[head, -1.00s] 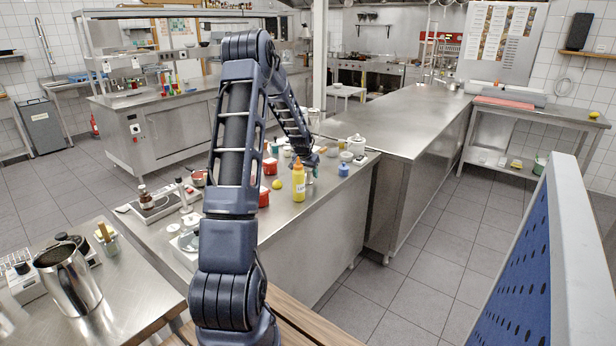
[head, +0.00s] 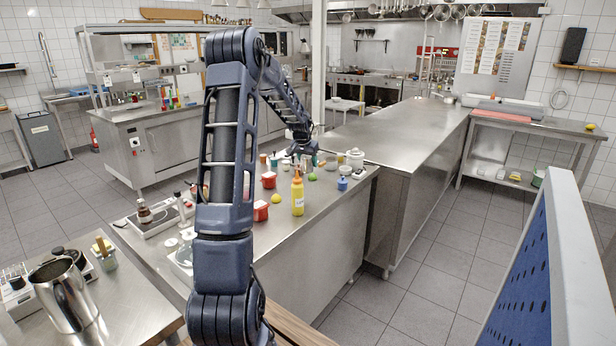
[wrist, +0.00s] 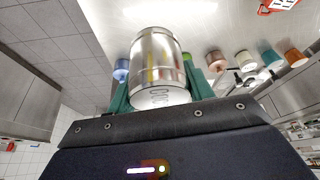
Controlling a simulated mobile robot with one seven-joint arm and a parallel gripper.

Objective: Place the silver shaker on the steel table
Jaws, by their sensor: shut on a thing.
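The silver shaker (wrist: 157,68) is a shiny metal cylinder in the wrist view, held between the green fingers of my gripper (wrist: 160,92). My gripper is shut on it. In the head view my gripper (head: 303,150) is over the far part of the cluttered steel table (head: 335,210), beyond a yellow bottle (head: 297,195). The shaker is too small and hidden there to make out. In the wrist view the steel surface (wrist: 215,25) lies behind the shaker. I cannot tell whether the shaker touches it.
A blue jar (head: 342,184), a white pot (head: 355,158) and red containers (head: 261,211) stand on the table near my gripper. The long steel counter (head: 410,120) behind is mostly bare. A metal pitcher (head: 66,295) stands at the front left.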

